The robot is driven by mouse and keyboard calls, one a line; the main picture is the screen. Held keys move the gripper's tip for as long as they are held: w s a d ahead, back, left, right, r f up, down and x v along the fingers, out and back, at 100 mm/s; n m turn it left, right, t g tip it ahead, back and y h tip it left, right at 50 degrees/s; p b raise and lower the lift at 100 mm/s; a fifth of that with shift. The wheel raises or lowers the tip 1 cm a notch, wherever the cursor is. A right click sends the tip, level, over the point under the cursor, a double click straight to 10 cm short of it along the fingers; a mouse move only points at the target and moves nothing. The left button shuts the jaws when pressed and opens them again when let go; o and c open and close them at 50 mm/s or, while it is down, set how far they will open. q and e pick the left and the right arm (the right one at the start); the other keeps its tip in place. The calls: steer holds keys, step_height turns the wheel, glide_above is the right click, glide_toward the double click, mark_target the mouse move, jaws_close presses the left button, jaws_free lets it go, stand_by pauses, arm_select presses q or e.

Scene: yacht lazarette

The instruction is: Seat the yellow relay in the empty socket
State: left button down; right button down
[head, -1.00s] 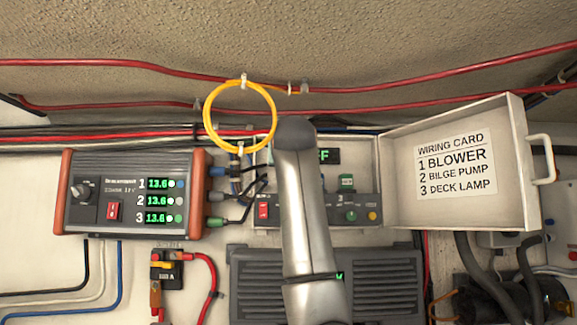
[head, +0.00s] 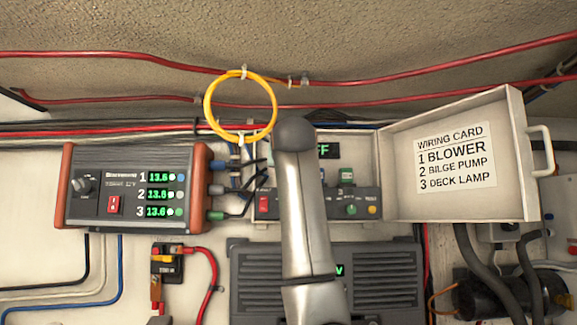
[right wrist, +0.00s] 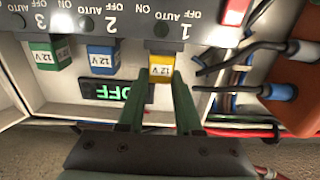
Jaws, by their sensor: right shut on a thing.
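The yellow relay (right wrist: 161,68), marked 12 V, is in the right wrist view at position 1 of the grey switch panel (right wrist: 135,22). My right gripper (right wrist: 158,92) is shut on it, with a finger on each side. The relay's inner end meets the panel's edge; I cannot tell whether it is fully in the socket. The socket opening is hidden. A blue relay (right wrist: 103,60) sits at position 2 and a green relay (right wrist: 48,55) at position 3; the green one also shows in the head view (head: 346,175). There, my arm hides the yellow relay and gripper. My left gripper is not in view.
An OFF display (right wrist: 116,91) is beside the relays. Black cables and plugs (right wrist: 268,48) crowd position 1. In the head view, a power supply (head: 135,188) is left, the open box lid (head: 465,165) right, and a yellow cable loop (head: 241,105) hangs above.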

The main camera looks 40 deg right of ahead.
steer(key=shift+f, duration=0.3)
steer(key=c, duration=0.5)
jaws_free()
steer(key=shift+r, duration=0.1)
steer(key=b+v, duration=0.5)
steer(key=v, duration=0.7)
steer(key=shift+s+a, duration=0.2)
